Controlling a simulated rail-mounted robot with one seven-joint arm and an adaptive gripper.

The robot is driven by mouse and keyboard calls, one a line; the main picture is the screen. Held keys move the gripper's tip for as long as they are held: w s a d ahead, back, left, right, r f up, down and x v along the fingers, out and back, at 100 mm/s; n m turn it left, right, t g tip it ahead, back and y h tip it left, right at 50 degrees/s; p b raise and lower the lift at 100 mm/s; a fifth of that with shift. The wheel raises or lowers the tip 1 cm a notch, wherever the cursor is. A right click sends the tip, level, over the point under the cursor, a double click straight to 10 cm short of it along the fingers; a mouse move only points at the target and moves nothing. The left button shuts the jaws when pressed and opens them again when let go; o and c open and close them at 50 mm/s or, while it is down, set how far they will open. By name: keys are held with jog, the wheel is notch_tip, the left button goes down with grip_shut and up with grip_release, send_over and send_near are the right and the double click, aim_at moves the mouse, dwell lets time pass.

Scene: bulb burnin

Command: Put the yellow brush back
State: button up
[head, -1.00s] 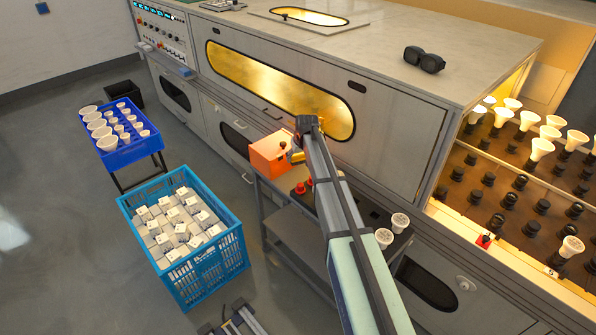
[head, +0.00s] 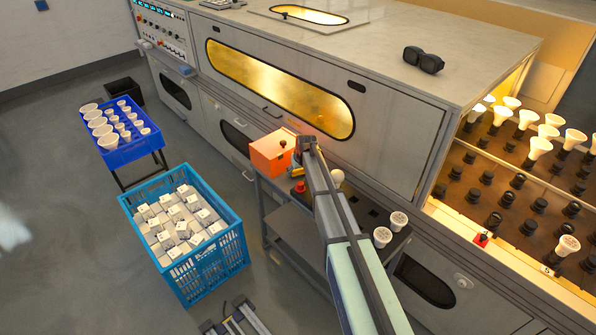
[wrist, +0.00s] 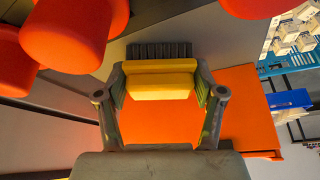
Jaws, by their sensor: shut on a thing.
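The yellow brush (wrist: 158,88) shows in the wrist view, a yellow block with a row of dark bristles along its far side. My gripper (wrist: 160,80) is shut on it, one finger at each end. An orange box (wrist: 162,123) shows beyond the brush and between the fingers; I cannot tell whether they touch. In the head view, the orange box (head: 270,155) stands at the left end of a grey cart (head: 285,222). My gripper (head: 305,147) is just right of the box there.
Red-orange rounded pieces (wrist: 75,35) are close in the wrist view; one red piece (head: 298,187) shows on the cart. A white bulb (head: 337,177) and two reflector bulbs (head: 391,229) are also on it. The grey oven cabinet (head: 390,125) stands right behind.

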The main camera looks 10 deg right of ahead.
jog(key=shift+f, duration=0.1)
jog(key=o, duration=1.1)
jog(key=shift+r, duration=0.2)
jog(key=b+v, duration=0.2)
jog(key=v, duration=0.9)
jog(key=shift+s+r, duration=0.2)
jog(key=shift+r, duration=0.2)
jog(key=shift+d, duration=0.1)
